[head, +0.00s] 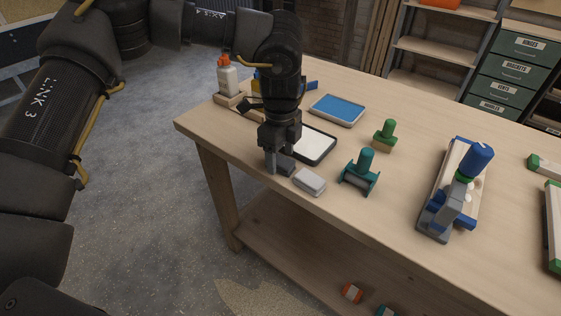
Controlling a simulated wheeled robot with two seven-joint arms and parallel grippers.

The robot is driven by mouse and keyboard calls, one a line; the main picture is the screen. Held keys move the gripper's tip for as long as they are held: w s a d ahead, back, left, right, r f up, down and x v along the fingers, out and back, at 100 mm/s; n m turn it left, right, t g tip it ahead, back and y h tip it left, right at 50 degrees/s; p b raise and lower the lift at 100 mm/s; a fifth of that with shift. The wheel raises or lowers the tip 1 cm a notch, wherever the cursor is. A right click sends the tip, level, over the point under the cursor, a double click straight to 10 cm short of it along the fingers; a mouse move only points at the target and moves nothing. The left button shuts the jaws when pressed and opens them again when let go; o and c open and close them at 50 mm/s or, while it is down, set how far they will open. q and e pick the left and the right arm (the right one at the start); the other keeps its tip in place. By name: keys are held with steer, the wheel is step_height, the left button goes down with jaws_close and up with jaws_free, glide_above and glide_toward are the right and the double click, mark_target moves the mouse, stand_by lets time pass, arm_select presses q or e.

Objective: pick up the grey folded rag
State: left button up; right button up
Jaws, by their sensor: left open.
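The grey folded rag (310,182) appears as a small light-grey block with rounded edges, lying flat near the front edge of the wooden workbench (400,215). My left gripper (279,166) points down just to the left of the rag, close to the bench's front edge. Its jaws are open, and the rag lies outside them. I cannot tell whether the nearer finger touches the rag. My right gripper is out of view.
A black-rimmed tray with a white inside (318,145) lies just behind the rag. A teal-handled tool (362,172) stands to its right. Further off are a blue tray (338,109), a green-handled stamp (384,136), a blue-and-grey tool (455,195) and a glue bottle (227,77).

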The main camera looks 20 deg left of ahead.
arm_select(q)
steer(key=shift+f, duration=0.7)
steer(key=c, duration=1.1)
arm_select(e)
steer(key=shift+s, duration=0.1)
arm_select(q)
steer(key=shift+o, duration=0.2)
steer(key=shift+r, duration=0.1)
